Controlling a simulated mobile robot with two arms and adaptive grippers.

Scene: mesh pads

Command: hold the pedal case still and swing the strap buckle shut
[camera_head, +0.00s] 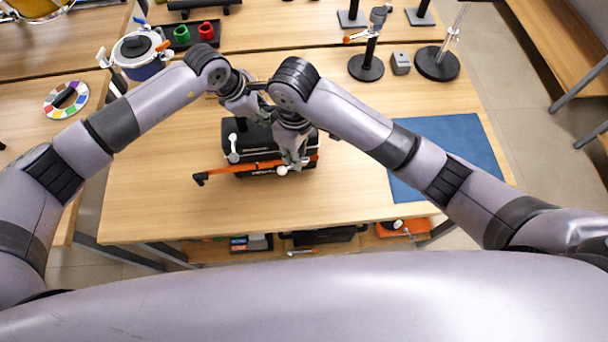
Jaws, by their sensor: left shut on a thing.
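The black pedal case (262,138) lies on the wooden table in front of me, partly hidden by my grippers. An orange strap (241,165) runs across its near side. A dark end piece (200,179), perhaps the buckle, sticks out past the left of the case. A white lever-like part (233,150) is on the case's left. My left gripper (258,116) is at the case's far edge, shut on what seems to be the case; its fingertips are partly hidden. My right gripper (295,163) points down at the strap's right part, by a white knob (282,170); its opening is unclear.
A blue mat (465,135) lies at the right of the table. Black-based stands (366,68) and a grey block (400,63) are at the back right. A blue pot (143,68) and a colour wheel (66,99) are at the left.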

